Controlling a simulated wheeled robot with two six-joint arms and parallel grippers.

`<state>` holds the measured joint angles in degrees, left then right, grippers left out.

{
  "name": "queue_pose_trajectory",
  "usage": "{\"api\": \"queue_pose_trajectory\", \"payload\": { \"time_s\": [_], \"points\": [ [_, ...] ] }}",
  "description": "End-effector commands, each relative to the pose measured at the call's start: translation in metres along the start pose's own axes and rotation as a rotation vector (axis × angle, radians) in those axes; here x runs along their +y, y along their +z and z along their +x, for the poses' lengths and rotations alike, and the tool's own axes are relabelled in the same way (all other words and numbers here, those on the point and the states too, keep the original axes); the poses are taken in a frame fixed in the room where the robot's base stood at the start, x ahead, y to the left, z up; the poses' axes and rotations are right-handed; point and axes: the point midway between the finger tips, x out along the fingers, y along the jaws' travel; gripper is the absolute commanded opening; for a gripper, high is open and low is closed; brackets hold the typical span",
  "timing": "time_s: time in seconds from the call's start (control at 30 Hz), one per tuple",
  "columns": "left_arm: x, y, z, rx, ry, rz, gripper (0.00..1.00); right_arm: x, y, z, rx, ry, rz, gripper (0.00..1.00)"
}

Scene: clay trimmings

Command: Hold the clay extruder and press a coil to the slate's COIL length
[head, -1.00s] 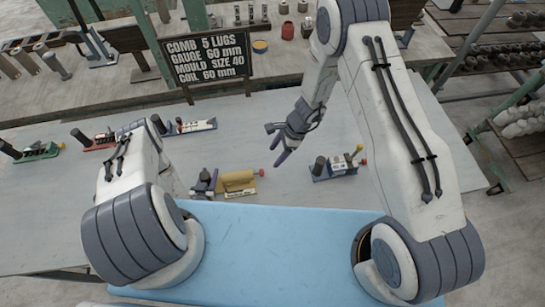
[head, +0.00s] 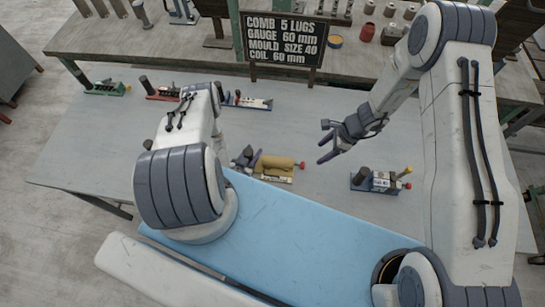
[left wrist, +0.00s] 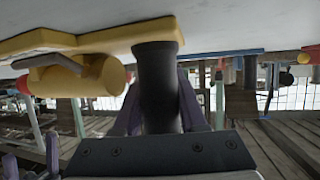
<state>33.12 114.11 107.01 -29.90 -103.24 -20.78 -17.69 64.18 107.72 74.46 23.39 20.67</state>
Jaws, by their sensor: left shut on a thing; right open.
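The yellow clay extruder (head: 278,162) lies on the grey table, with a red tip at its right end and a pale labelled strip along its base. My left gripper (head: 246,158) is at its left end. In the left wrist view, its fingers are shut around the extruder's dark upright post (left wrist: 157,85), and the yellow barrel (left wrist: 95,76) is left of it. My right gripper (head: 328,149) is open and empty, above and right of the red tip, apart from it. The slate (head: 284,40) reads COIL 60 mm. No clay coil can be made out.
A blue tool (head: 382,181) with a dark post and coloured knobs stands right of the extruder. Green (head: 106,88), red (head: 163,92) and blue-red (head: 246,101) tools stand at the back left. A shelf (head: 180,42) with metal parts runs behind. Table between is clear.

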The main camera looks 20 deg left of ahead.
Motion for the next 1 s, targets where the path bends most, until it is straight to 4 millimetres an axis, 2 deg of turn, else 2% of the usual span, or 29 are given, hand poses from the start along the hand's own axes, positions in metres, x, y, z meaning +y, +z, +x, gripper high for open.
{"api": "queue_pose_trajectory", "payload": {
  "time_s": [0.07, 0.1, 0.17, 0.53, 1.0],
  "points": [
    [0.000, 0.001, 0.000, -0.003, -0.001, 0.000, 0.00, 0.000, 0.000, 0.000, 0.000, 0.000, 0.000, 0.69],
    [0.000, 0.001, 0.000, -0.003, -0.001, 0.000, 0.56, 0.000, 0.000, 0.000, 0.000, 0.000, 0.000, 0.69],
    [0.000, 0.001, 0.000, -0.003, -0.001, 0.000, 0.76, 0.000, 0.000, 0.000, 0.000, 0.000, 0.000, 0.69],
    [-0.001, 0.001, -0.005, -0.004, -0.001, -0.001, 0.76, 0.000, 0.000, 0.000, 0.000, 0.000, 0.000, 0.69],
    [-0.002, 0.001, -0.060, -0.003, -0.008, -0.006, 0.76, 0.000, 0.000, 0.000, 0.000, 0.000, 0.000, 0.69]
  ]
}}
